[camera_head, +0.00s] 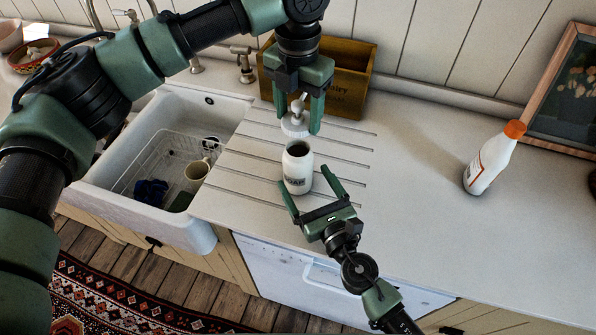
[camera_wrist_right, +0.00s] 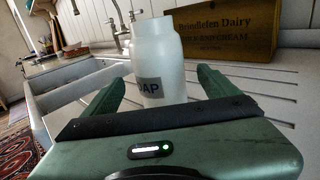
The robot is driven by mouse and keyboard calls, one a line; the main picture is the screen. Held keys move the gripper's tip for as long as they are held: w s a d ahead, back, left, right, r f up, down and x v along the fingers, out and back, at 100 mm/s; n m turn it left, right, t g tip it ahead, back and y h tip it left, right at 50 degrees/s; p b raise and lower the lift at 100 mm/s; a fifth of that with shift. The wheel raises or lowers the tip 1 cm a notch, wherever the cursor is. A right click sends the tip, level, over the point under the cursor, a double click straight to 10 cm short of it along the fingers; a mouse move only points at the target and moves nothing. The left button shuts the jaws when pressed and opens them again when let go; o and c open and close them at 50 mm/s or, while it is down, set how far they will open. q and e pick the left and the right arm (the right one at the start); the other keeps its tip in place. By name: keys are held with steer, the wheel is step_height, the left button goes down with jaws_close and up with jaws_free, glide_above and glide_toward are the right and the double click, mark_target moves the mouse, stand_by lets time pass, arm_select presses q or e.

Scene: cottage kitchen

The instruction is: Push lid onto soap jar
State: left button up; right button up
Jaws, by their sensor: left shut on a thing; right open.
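The white soap jar (camera_head: 298,172) stands upright and uncovered on the grooved drainboard, its dark mouth facing up. It also shows in the right wrist view (camera_wrist_right: 157,62), with part of its label readable. My left gripper (camera_head: 300,118) points down above the jar and is shut on the white lid (camera_head: 295,125), which has a pump top. The lid is just above the jar mouth, apart from it. My right gripper (camera_head: 309,190) is open on the near side of the jar, one finger to each side. I cannot tell whether the fingers touch it.
A wooden crate (camera_head: 345,88) stands behind the jar by the wall. A white sink (camera_head: 206,232) with a rack and a mug (camera_head: 197,171) is at the left. A white bottle with an orange cap (camera_head: 491,160) stands at the right. The counter between is clear.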

steer(key=shift+x, duration=2.55)
jaws_close()
arm_select(q)
steer(key=shift+f, duration=2.45)
